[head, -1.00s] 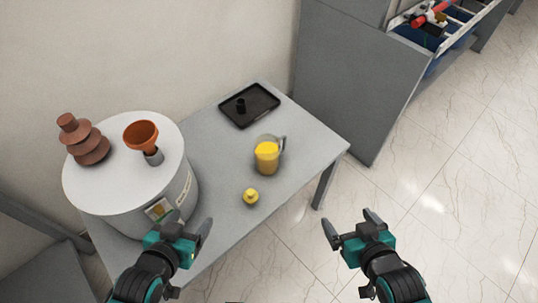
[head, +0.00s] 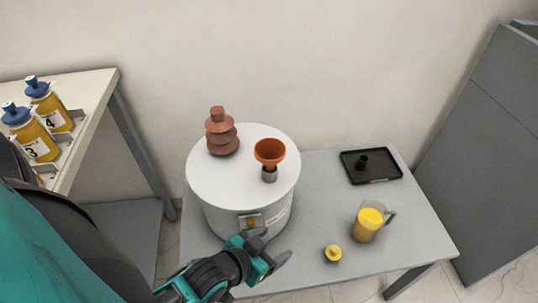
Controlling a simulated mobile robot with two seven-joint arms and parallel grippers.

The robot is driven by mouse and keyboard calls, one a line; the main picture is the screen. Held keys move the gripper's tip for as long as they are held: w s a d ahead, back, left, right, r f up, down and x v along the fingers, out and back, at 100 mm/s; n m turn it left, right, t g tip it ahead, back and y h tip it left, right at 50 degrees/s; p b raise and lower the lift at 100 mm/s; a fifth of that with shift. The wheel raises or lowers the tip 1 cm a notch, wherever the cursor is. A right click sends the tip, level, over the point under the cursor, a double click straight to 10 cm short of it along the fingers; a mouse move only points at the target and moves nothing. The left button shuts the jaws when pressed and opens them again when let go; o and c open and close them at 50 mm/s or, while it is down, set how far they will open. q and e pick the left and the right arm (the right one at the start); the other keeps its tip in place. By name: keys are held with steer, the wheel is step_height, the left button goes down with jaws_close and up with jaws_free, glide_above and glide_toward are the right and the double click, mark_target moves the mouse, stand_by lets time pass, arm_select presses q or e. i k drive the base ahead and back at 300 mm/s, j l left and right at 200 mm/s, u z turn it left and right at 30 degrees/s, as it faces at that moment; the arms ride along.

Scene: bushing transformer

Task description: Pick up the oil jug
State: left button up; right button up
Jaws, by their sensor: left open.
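The oil jug (head: 367,226) is a clear jug with yellow oil in it and a handle on its right side. It stands upright on the right part of the grey table (head: 318,205). My left gripper (head: 270,255) is open and empty, in front of the white transformer drum (head: 224,192) and to the left of the jug, apart from it. My right gripper is not in view.
An orange funnel (head: 269,152) and a brown ribbed bushing (head: 220,132) stand on the drum. A small yellow cap (head: 333,253) lies left of the jug. A black tray (head: 371,166) is behind it. Yellow bottles (head: 46,104) stand on a shelf at left.

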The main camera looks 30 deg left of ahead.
mark_target(372, 215)
steer(key=k+l, duration=0.3)
steer(key=i+l, duration=0.15)
steer(key=l, duration=0.15)
steer(key=i+l+u, duration=0.15)
steer(key=i+l, duration=0.1)
steer(key=l, duration=0.3)
steer(key=u, duration=1.7)
